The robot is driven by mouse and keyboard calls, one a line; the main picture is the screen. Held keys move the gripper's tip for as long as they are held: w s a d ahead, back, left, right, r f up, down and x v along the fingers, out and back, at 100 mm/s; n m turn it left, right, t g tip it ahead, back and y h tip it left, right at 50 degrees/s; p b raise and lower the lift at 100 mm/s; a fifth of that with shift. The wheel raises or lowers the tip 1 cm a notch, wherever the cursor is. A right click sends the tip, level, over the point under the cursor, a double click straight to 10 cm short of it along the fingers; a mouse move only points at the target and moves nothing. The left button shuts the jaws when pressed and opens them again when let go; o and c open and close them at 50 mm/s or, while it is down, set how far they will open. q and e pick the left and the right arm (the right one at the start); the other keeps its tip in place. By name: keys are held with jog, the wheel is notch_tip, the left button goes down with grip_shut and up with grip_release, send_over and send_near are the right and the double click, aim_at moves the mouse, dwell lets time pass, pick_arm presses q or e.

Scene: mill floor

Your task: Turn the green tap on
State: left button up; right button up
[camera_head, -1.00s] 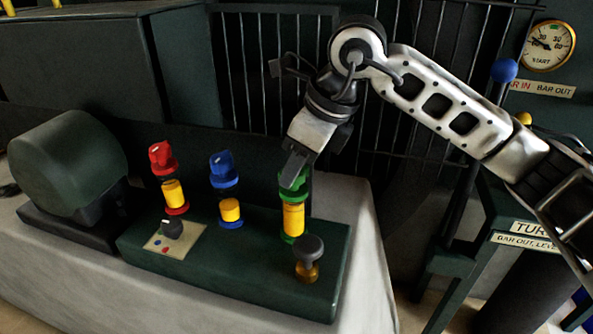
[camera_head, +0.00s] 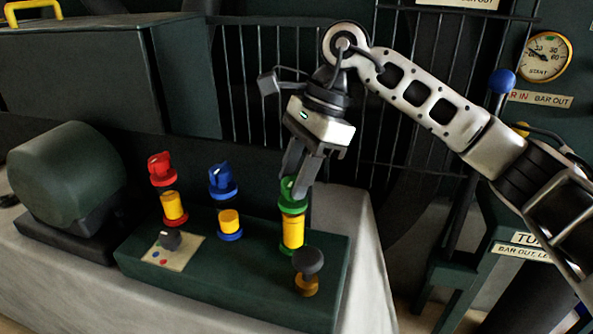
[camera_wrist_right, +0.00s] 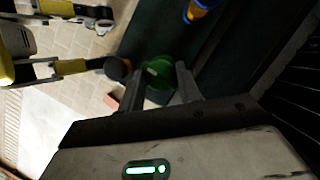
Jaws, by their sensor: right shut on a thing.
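The green tap (camera_head: 292,206) stands on a yellow body with a green base, at the right part of the dark green box. My right gripper (camera_head: 298,183) is above it, pointing down, with its fingers shut on the tap's green handle. In the right wrist view the green tap (camera_wrist_right: 178,80) shows between the two fingertips (camera_wrist_right: 160,90). The fingers partly hide the handle, and I cannot tell its exact angle. My left gripper is not in view.
A blue tap (camera_head: 222,182) and a red tap (camera_head: 162,170) stand to the left on the same box (camera_head: 230,268). A dark knob (camera_head: 308,262) stands just in front of the green tap. A barred fence (camera_head: 270,80) is behind. A blue-topped lever (camera_head: 502,82) is at right.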

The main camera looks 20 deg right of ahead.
jog(key=shift+r+n, duration=0.1)
jog(key=shift+n, duration=0.3)
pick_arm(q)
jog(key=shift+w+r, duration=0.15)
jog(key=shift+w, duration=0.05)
pick_arm(e)
jog(key=o, duration=1)
pick_arm(q)
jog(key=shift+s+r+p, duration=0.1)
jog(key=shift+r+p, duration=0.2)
jog(key=shift+p, duration=0.8)
pick_arm(e)
jog(key=v, duration=1.6)
jog(key=shift+w, duration=0.25)
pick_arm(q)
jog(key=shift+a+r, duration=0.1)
pick_arm(e)
jog(key=shift+s+a, duration=0.1)
